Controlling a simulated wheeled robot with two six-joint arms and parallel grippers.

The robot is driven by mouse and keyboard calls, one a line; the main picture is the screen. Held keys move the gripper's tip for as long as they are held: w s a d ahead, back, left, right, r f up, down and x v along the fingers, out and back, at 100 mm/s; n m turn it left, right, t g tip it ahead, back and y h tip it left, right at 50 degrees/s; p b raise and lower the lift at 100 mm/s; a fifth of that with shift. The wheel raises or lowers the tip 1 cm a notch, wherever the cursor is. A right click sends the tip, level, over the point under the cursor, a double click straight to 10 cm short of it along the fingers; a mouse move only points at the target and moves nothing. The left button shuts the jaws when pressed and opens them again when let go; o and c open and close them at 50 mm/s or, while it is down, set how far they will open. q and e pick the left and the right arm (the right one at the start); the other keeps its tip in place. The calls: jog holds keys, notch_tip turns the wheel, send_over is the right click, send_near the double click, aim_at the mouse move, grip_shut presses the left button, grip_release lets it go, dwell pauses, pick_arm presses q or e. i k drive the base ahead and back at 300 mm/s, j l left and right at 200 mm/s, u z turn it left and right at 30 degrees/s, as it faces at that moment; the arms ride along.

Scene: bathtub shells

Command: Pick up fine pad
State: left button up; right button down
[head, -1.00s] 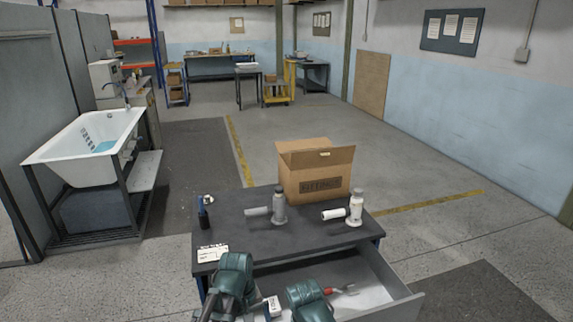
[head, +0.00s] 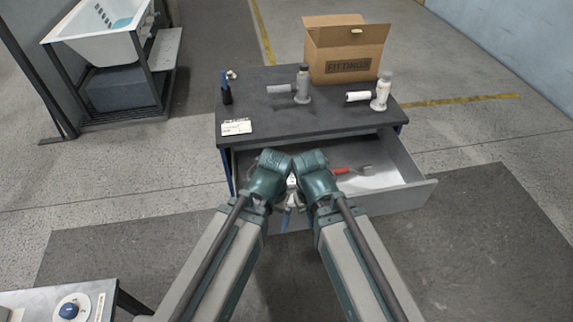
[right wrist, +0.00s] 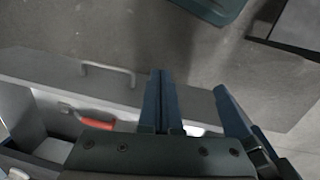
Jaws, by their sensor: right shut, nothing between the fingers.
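I cannot tell for sure which thing is the fine pad. A round white piece with a blue centre (head: 70,309) lies on a grey bench at the bottom left of the head view, beside a small label. My right gripper (right wrist: 161,100) is shut and empty in the right wrist view, its two blue fingers together. In the head view both wrists meet in front of the open drawer, and my right gripper (head: 295,200) is small and partly hidden there. My left gripper is mostly hidden by the wrists, so its jaws are unclear.
A bathtub (head: 100,30) stands at the upper left.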

aim_at(291, 181)
jog(key=i+l+u, duration=0.15)
jog(key=u, duration=0.35)
jog(key=l+u, duration=0.45)
jog(key=i+l+u, duration=0.15)
jog(key=u, duration=0.35)
